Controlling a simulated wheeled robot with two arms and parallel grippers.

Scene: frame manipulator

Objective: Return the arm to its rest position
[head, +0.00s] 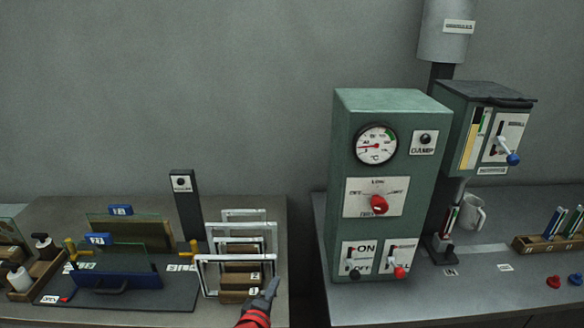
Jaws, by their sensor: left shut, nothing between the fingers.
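My left gripper (270,287) is at the bottom middle of the head view, dark grey with a red cuff behind it. Its fingers are shut with nothing between them. It is in front of the lower right corner of the nearest white frame (198,275), overlapping the numbered wooden blocks (233,297) in the picture. I cannot tell whether it touches them. Several upright frames stand in a row behind one another. My right gripper is not in view.
Left of the frames is a dark board with blue-tagged panels (118,255) and yellow knobs. A dark post (187,208) stands behind. Across a gap, a green control box (385,190) stands on the right bench (450,300), with a mug (472,216) and a wooden rack (548,243).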

